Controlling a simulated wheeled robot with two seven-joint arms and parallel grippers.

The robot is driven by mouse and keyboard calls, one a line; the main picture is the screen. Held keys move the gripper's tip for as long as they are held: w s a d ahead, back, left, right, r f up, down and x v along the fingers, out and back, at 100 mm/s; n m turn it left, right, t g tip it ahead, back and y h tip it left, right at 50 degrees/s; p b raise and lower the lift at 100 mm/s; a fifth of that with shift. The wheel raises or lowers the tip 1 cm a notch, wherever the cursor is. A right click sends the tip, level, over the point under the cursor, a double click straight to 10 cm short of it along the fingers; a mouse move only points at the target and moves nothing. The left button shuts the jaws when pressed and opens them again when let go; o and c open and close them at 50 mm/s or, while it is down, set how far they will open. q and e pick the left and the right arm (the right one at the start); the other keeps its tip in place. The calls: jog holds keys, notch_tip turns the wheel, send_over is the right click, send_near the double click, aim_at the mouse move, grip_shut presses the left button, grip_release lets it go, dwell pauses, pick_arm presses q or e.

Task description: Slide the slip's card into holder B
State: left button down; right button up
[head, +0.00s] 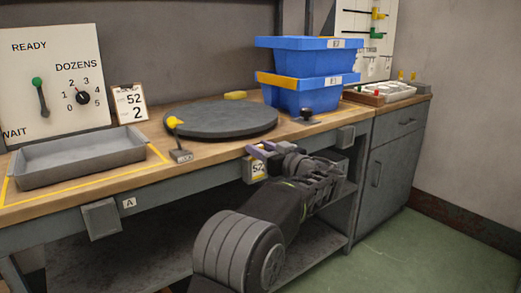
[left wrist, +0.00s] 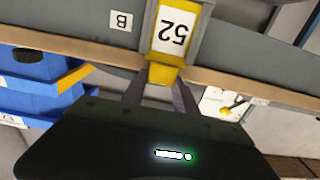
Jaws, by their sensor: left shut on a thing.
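My left gripper (head: 263,153) is at the bench's front edge, shut on a yellow-edged card (head: 258,169) marked 52. In the left wrist view the gripper's fingers (left wrist: 160,84) pinch the card's yellow end, and the card (left wrist: 174,30) appears upside down. Grey sides of holder B (left wrist: 205,40) show around the card, next to a B label (left wrist: 121,20). In the head view my gripper and the card mostly hide this holder. I cannot tell how deep the card sits. The slip (head: 131,103) stands on the bench, reading 52 and 2. My right gripper is out of view.
Holder A (head: 101,219) and another grey holder (head: 346,137) are on the bench front. A grey tray (head: 80,160), a round dark turntable (head: 220,120), a yellow-knobbed lever (head: 178,140) and stacked blue bins (head: 305,92) stand on the bench. Green floor is clear at right.

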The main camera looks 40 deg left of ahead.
pick_arm(q)
jog(key=c, duration=0.9)
grip_release()
jog(key=shift+o, duration=0.2)
jog(key=shift+d, duration=0.1)
jog(key=p+v, duration=0.1)
jog(key=v, duration=0.6)
jog(key=shift+d, duration=0.3)
jog(key=shift+s, duration=0.1)
